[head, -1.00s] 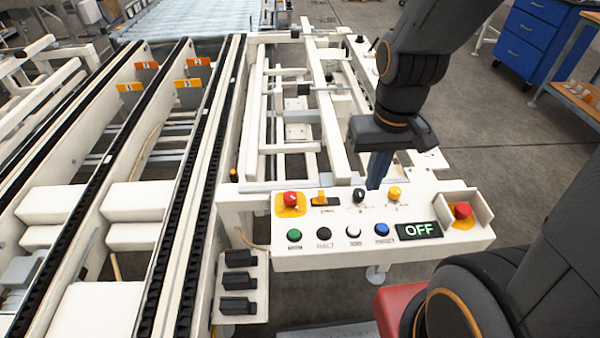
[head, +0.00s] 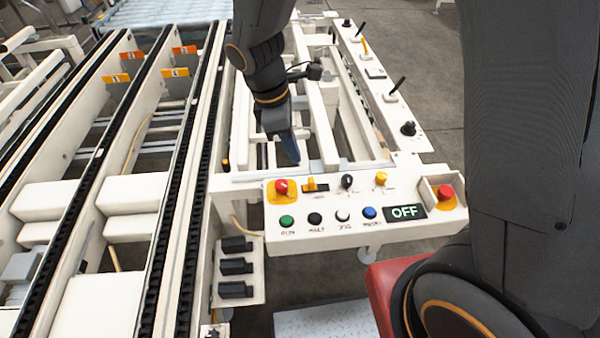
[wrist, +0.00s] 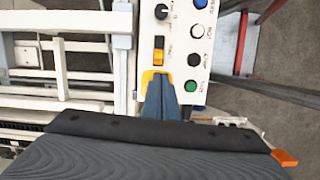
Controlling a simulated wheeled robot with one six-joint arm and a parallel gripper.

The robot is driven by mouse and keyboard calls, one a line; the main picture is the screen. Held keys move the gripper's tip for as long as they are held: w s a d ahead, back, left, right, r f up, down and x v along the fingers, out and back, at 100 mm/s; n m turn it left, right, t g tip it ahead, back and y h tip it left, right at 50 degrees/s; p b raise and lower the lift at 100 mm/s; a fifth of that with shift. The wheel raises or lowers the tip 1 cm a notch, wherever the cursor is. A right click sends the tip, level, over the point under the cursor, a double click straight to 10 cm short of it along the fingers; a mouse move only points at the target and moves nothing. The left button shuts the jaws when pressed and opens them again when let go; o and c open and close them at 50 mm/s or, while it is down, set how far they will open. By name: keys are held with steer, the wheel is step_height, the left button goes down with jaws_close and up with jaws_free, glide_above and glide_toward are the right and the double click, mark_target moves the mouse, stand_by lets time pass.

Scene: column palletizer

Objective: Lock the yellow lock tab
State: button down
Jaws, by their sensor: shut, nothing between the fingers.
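The yellow lock tab (head: 310,184) sits at the left end of a short dark slot on the white control panel (head: 445,225). It lies between a red button on a yellow plate (head: 281,188) and a black knob (head: 347,181). In the wrist view the tab (wrist: 158,52) is just beyond my fingertips. My gripper (head: 291,158) is shut and empty, with its blue-grey fingers pointing down above and behind the panel's left part. In the wrist view my gripper (wrist: 158,82) covers the red button and part of its yellow plate.
Green (head: 287,222), black, white and blue buttons line the panel's front. A display (head: 404,212) reads OFF. A yellow knob (head: 380,178) and a boxed red button (head: 445,193) are to the right. Upright levers (head: 398,85) stand on the rail behind; conveyor lanes run left.

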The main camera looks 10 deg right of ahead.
steer(key=shift+w+a+f+n, duration=0.1)
steer(key=shift+w+a+n, duration=0.05)
steer(key=shift+a+n, duration=0.25)
steer(key=p, duration=0.1)
glide_toward(305, 188)
steer(key=x, duration=0.5)
steer(key=shift+a, duration=0.15)
stand_by(0.3)
